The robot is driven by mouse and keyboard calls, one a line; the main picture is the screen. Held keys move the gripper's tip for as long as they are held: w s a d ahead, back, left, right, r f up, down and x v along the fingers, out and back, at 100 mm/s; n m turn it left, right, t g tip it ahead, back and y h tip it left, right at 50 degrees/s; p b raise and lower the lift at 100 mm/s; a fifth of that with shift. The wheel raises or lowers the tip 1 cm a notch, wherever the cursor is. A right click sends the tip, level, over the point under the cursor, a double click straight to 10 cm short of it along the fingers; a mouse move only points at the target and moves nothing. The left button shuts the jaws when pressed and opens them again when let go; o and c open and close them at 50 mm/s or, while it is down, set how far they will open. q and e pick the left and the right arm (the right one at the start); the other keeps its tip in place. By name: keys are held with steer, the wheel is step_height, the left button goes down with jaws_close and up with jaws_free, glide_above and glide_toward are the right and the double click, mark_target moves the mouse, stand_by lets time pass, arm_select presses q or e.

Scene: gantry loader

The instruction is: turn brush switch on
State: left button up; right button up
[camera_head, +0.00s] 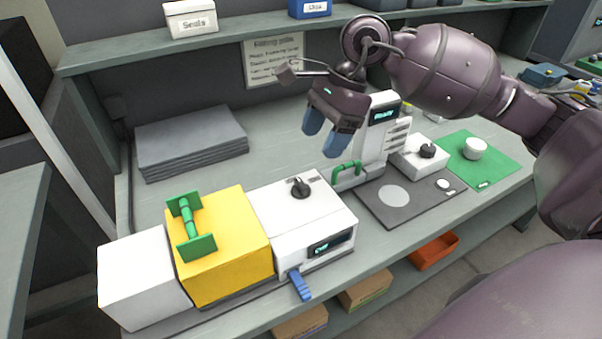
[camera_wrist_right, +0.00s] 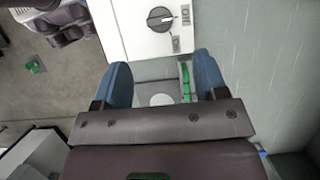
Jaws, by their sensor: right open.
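A white machine box (camera_head: 305,215) stands on the bench beside a yellow block, with a black rotary knob (camera_head: 300,188) on its top. In the right wrist view the knob (camera_wrist_right: 160,19) is at the top, its white mark pointing right, with small labels (camera_wrist_right: 176,44) too small to read. A second, smaller white box (camera_head: 420,158) carries another black knob (camera_head: 427,150). I cannot tell from labels which is the brush switch. My right gripper (camera_head: 322,143) is open, empty, blue-tipped and above the bench, apart from both knobs. My left gripper is not in view.
The yellow block (camera_head: 225,260) holds a green handle (camera_head: 188,226). A blue lever (camera_head: 300,285) sticks out at the front. A green-handled upright unit (camera_head: 375,140) stands beside a dark plate (camera_head: 428,205). Grey sheets (camera_head: 190,145) lie behind. A shelf (camera_head: 130,52) hangs above.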

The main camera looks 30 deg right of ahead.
mark_target(302, 182)
steer(key=x, duration=0.9)
steer(key=shift+a+f+b, duration=0.1)
steer(key=shift+f+b, duration=0.1)
steer(key=shift+b, duration=0.15)
steer(key=shift+c, duration=0.2)
steer(key=c, duration=0.9)
